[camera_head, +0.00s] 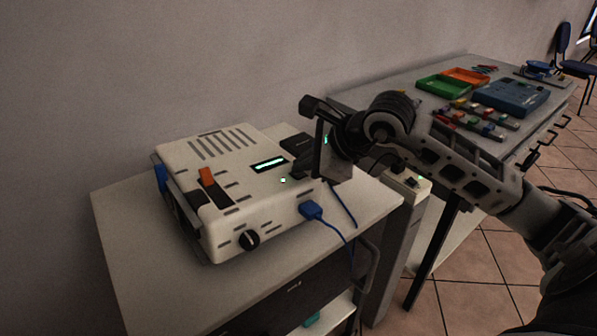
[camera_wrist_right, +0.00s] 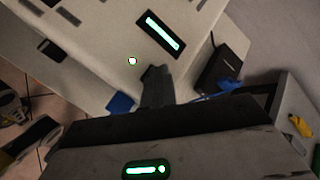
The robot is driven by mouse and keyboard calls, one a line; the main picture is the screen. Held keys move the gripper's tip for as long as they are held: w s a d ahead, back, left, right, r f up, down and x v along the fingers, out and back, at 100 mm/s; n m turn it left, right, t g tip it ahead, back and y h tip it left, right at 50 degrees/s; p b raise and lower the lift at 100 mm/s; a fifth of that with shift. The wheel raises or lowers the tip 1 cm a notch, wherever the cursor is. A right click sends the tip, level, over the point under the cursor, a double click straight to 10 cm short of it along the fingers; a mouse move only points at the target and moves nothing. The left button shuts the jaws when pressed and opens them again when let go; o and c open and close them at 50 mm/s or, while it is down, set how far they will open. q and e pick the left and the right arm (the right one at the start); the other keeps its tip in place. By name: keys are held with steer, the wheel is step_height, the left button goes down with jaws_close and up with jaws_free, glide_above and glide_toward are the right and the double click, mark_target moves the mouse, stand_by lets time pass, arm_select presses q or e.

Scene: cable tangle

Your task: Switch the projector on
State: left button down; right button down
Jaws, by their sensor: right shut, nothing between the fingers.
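The projector (camera_head: 225,190) is a white box on a cart, with a lit green display (camera_head: 270,164) on top. A small round light (camera_head: 282,180) beside the display glows whitish green. Both the display (camera_wrist_right: 165,33) and the round light (camera_wrist_right: 132,61) show lit in the right wrist view. Contact cannot be told. My left gripper is not in view.
A blue plug (camera_head: 311,210) with a cable sits at the projector's front right. A black box (camera_wrist_right: 222,66) stands near the projector. A side table (camera_head: 375,98) holds trays and a blue device.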

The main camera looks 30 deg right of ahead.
mark_target(306, 176)
steer(key=shift+r, duration=0.7)
steer(key=shift+p, duration=0.3)
steer(key=shift+d+r+p, duration=0.2)
steer(key=shift+r+p, duration=1.2)
steer(key=shift+r, duration=1.15)
